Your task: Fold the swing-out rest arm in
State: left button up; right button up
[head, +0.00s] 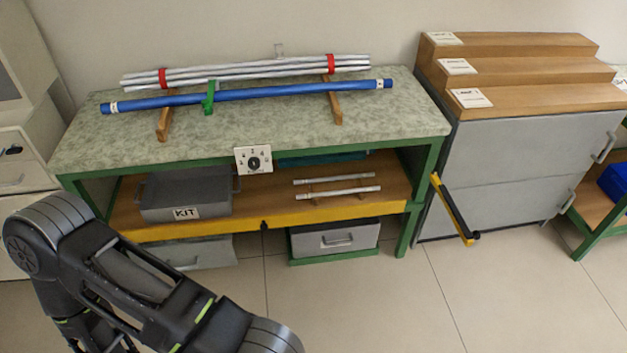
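A yellow bar with a black strip along it (452,205), which looks like the swing-out rest arm, juts out at the right end of the green bench. Its upper end is near the bench's right front leg, and its lower end, with a small black tip, points down and right in the picture, in front of the grey cabinet. Nothing is seen touching it. My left arm crosses the lower left of the head view, well away from the bar, and its gripper is out of the frame. My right gripper is not in view.
The bench top (390,115) holds a long blue rod (290,92) and a bundle of silver rods (215,76). A grey KIT tray (187,194) and two short rods (335,191) are on the shelf below. The grey cabinet (530,150) stands right. Floor (400,310) before the bar is clear.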

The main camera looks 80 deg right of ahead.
aim_at(461, 226)
jog(key=k+l+z, duration=0.1)
jog(key=z, duration=0.3)
jog(key=k+l+z, duration=0.2)
jog(key=z, duration=0.2)
jog(key=k+l+z, duration=0.1)
jog(key=z, duration=0.3)
jog(key=k+l+z, duration=0.1)
jog(key=l+z, duration=0.25)
jog(key=k+l+z, duration=0.15)
jog(key=l, duration=0.75)
jog(key=k+l+z, duration=0.2)
jog(key=l, duration=0.75)
jog(key=l+z, duration=0.15)
jog(key=l, duration=0.75)
